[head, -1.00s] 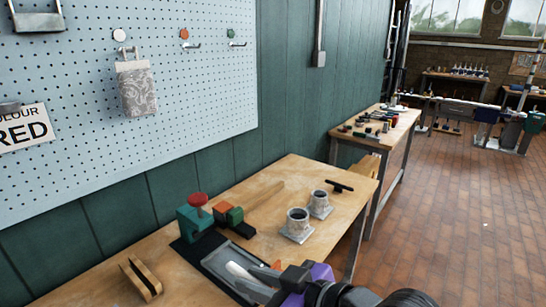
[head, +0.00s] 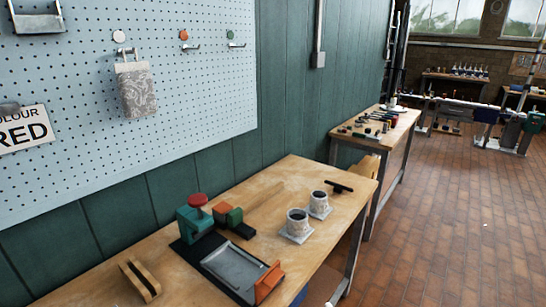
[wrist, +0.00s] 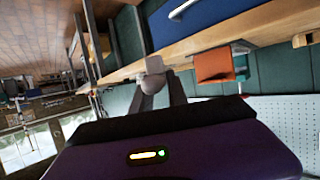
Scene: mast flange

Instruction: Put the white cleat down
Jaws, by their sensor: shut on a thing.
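My gripper (wrist: 155,78) shows only in the wrist view, where its fingers are shut on a small whitish piece, the white cleat (wrist: 154,64). The cleat stands out past the fingertips, and the fingers hide part of it. It appears in front of the bench edge in that view; I cannot tell whether it touches anything. In the head view neither my gripper nor the white cleat shows. A grey tray (head: 228,263) on a dark mat lies on the bench, with an orange piece (head: 268,282) upright at its near right end. The orange piece also shows in the wrist view (wrist: 218,66).
The wooden bench (head: 190,264) also bears a green block with a red knob (head: 195,215), small orange and green blocks (head: 228,215), two cups (head: 298,222), a black handle (head: 340,187) and a wooden piece (head: 140,279). A blue drawer (wrist: 205,18) sits under the bench.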

